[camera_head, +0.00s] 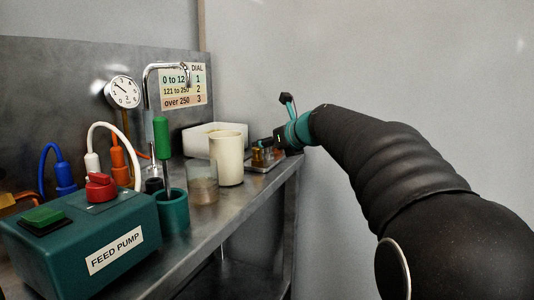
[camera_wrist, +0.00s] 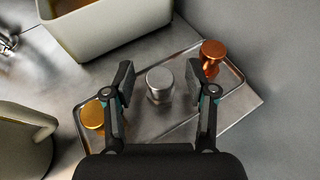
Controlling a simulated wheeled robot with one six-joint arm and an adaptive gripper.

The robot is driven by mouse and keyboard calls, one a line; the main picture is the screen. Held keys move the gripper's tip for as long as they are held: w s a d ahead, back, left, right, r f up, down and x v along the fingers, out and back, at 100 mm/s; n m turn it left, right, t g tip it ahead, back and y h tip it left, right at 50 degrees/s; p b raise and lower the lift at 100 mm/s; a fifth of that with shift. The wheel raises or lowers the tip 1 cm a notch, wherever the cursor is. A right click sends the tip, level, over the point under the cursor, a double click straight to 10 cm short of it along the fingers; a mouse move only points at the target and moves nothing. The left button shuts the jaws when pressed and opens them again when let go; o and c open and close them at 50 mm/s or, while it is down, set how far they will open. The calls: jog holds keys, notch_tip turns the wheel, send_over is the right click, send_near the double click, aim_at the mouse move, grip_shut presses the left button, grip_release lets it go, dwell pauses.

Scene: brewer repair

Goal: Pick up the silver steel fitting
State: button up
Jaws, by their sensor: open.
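The silver steel fitting (camera_wrist: 160,82) stands upright on a metal tray (camera_wrist: 150,133) in the wrist view. My gripper (camera_wrist: 165,80) is open, with one finger on each side of the silver fitting and a gap on both sides. A brass-coloured fitting (camera_wrist: 92,115) is just outside the left finger. A copper-coloured fitting (camera_wrist: 211,54) is beyond the right finger. In the head view my gripper (camera_head: 268,146) is over the tray (camera_head: 266,166) at the far end of the bench; the silver fitting cannot be made out there.
A white bin (camera_wrist: 115,28) stands behind the tray. A cream pitcher (camera_head: 228,158) and a glass beaker (camera_head: 203,183) stand nearer on the steel bench. The feed pump (camera_head: 90,240), a teal cup (camera_head: 172,212) and a tap (camera_head: 148,85) are further left. A wall is close on the right.

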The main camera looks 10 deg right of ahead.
jog(key=shift+w+a, duration=0.1)
jog(key=shift+w, duration=0.15)
grip_shut()
